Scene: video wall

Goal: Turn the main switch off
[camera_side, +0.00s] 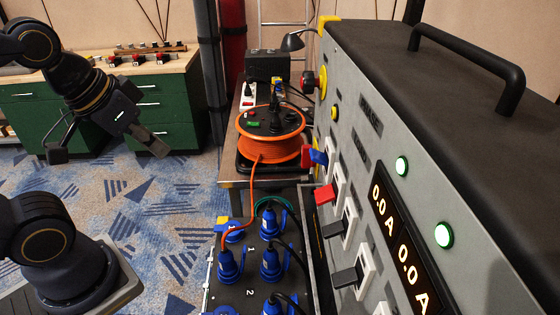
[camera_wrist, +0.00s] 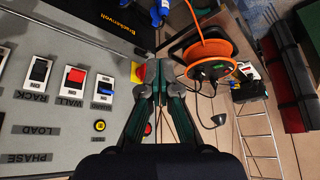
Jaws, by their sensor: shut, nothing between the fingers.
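A red knob on a yellow square plate, which looks like the main switch, sits on the grey panel in the wrist view (camera_wrist: 138,72). In the side view a red part (camera_side: 308,155) shows at the panel's far edge, behind the blue rocker. My gripper (camera_side: 155,147) is shut and empty, in the air at the left, well apart from the panel. In the wrist view my gripper (camera_wrist: 161,72) reaches up the middle of the picture.
A black-red knob (camera_side: 308,82) on a yellow disc sits farther back. Blue (camera_side: 318,157), red (camera_side: 325,195) and black (camera_side: 344,276) rockers line the panel. An orange cable reel (camera_side: 268,142) and blue plugs (camera_side: 230,263) stand before it. Open floor (camera_side: 170,195) lies between my gripper and the reel.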

